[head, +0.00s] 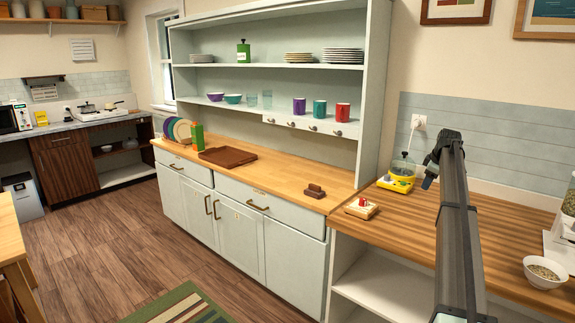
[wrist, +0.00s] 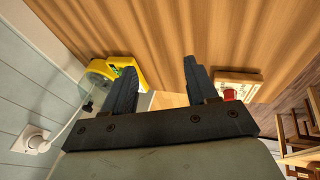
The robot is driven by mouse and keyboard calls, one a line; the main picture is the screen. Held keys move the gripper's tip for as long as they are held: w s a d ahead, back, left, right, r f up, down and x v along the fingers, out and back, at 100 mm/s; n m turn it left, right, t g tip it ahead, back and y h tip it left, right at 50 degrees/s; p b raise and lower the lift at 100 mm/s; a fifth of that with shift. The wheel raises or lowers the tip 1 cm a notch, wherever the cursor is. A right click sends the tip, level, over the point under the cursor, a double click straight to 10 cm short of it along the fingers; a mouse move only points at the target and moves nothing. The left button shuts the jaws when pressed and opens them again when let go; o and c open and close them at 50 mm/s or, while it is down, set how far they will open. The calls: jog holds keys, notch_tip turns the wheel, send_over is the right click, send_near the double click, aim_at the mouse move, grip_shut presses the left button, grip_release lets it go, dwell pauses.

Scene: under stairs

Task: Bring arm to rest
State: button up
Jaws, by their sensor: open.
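My arm (head: 456,220) reaches up from the bottom right of the head view, over the wooden counter on the right. My gripper (head: 430,178) hangs at its far end, small and dark in that view. In the wrist view my gripper (wrist: 160,66) has its two dark fingers spread apart, with only bare wood visible between them. It holds nothing. The wooden counter (wrist: 180,25) fills the upper part of the wrist view, and the fingers appear clear of the things on it.
Near my gripper are a yellow device with a clear bowl (head: 398,183) and a wooden block with a red part (head: 361,207). A bowl of grains (head: 544,272) stands at the right. A hutch (head: 268,90) with dishes rises left. The counter's middle (head: 420,215) is mostly clear.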

jog(key=w+a+f+t+y, duration=0.1)
jog(key=w+a+f, duration=0.2)
jog(key=a, duration=1)
jog(key=w+a+f+t+y, duration=0.1)
jog(key=w+a+f, duration=0.15)
jog(key=a, duration=1.15)
jog(key=w+a+f+t+y, duration=0.1)
jog(key=w+a+f+t, duration=0.15)
jog(key=a, duration=1.05)
jog(key=s+a+f+g, duration=0.2)
jog(key=s+a+f, duration=0.3)
jog(key=f, duration=0.4)
jog(key=s+a+f+m+g, duration=0.1)
jog(key=s+f+m+g, duration=0.15)
jog(key=s+f, duration=1.45)
jog(key=s+a+f+m+g, duration=0.15)
jog(key=s+f+g, duration=0.25)
jog(key=s+f, duration=1.25)
jog(key=s+f+m+g+h, duration=0.2)
jog(key=s+f+m+g, duration=0.1)
jog(key=s+f, duration=1.3)
jog(key=s+d+m+g, duration=0.2)
jog(key=s+g, duration=0.2)
jog(key=s, duration=2.2)
jog(key=shift+s+r+g, duration=0.15)
jog(key=shift+s+g, duration=0.15)
jog(key=shift+g, duration=0.1)
